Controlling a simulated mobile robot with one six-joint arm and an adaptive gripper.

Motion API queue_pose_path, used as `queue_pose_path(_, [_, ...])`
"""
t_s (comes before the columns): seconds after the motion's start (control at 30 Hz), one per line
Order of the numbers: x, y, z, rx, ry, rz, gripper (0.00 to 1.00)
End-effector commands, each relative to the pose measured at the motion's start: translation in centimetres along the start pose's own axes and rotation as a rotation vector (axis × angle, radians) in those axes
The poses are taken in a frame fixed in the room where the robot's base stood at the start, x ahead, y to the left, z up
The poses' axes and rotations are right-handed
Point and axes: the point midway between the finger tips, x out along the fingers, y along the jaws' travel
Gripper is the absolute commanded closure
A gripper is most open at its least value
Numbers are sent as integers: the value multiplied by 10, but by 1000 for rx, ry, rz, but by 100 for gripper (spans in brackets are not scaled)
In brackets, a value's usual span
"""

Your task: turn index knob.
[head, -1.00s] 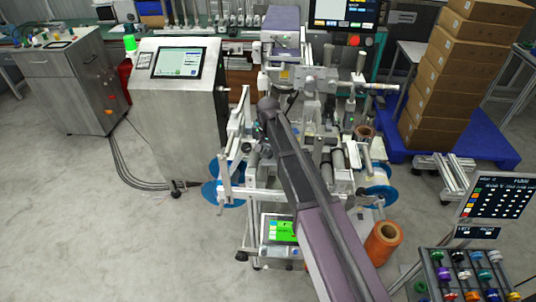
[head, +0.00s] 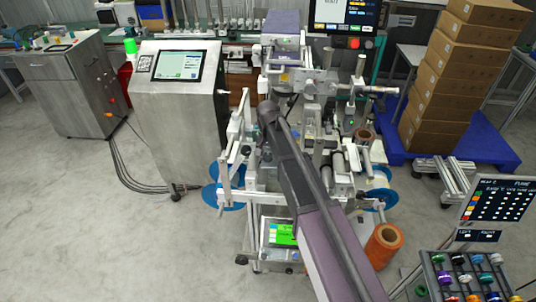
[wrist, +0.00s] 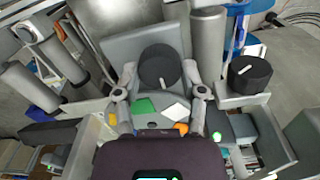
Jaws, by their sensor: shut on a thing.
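In the wrist view a round black knob (wrist: 158,64) with a white pointer line stands on a grey panel. The fingers of my gripper (wrist: 160,74) are shut on it, one on its left side and one on its right. The pointer line runs toward the lower right. A second black knob (wrist: 249,74) with a white line sits to the right, apart from my gripper. No label tells which is the index knob. In the head view my arm reaches into the machine (head: 290,75) and hides my gripper and both knobs.
A steel cabinet with a screen (head: 178,65) stands left of the machine. Orange (head: 384,245) and blue (head: 225,197) reels surround its lower part. Stacked cartons (head: 450,75) stand on a blue pallet at right. A rack of coloured spools (head: 465,276) is at lower right.

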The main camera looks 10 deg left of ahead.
Motion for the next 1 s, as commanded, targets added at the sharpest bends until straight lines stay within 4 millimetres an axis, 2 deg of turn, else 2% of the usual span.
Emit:
queue_pose_path(0.37, [0, 0, 0, -144, 0, 0, 95])
queue_pose_path(1.0, [0, -2, 1, -715, 0, 0, 95])
